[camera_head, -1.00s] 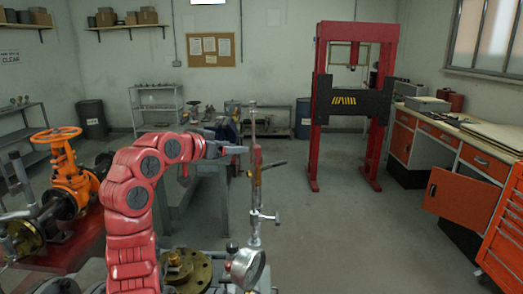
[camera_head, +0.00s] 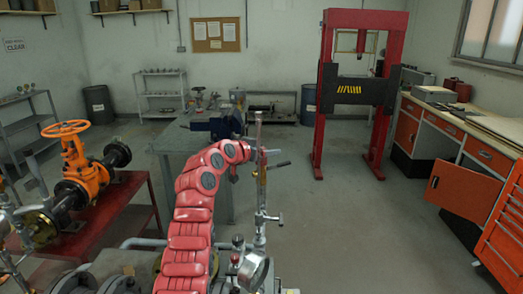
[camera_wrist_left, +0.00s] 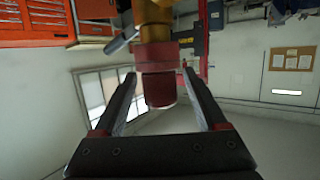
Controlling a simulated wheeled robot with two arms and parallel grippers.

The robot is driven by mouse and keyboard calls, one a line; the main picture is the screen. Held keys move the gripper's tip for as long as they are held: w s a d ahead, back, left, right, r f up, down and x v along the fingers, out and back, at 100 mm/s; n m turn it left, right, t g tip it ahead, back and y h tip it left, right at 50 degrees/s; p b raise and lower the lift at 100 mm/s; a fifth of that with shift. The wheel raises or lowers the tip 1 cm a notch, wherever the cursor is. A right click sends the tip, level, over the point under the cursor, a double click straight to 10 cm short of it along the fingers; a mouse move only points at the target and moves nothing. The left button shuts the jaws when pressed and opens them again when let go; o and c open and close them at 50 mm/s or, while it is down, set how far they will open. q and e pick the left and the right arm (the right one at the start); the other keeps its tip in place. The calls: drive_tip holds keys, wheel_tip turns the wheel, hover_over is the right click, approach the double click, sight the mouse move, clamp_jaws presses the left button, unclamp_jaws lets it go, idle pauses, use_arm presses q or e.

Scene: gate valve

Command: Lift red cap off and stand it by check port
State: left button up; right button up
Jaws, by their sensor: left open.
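The red cap (camera_wrist_left: 161,90) is a dark red cylinder on the end of a brass-coloured fitting (camera_wrist_left: 154,15) in the left wrist view. My left gripper (camera_wrist_left: 158,74) is open, with one finger on each side of the cap and visible gaps between. In the head view my left gripper (camera_head: 262,153) is at the upper part of the upright pipe assembly (camera_head: 260,190), where the cap is mostly hidden. I cannot make out which part is the check port. My right gripper is not in view.
A pressure gauge (camera_head: 253,270) and a small red-topped fitting (camera_head: 237,241) stand low beside the upright pipe. A lever sticks out to its right. An orange gate valve (camera_head: 75,180) is on a red stand at left. Open floor lies to the right.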

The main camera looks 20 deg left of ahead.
use_arm(q)
drive_tip(key=shift+w+f, duration=0.15)
drive_tip(key=shift+w, duration=0.25)
clamp_jaws()
idle(0.4)
wheel_tip(320, 180, up, 15)
drive_tip(key=shift+f, duration=0.15)
idle(1.2)
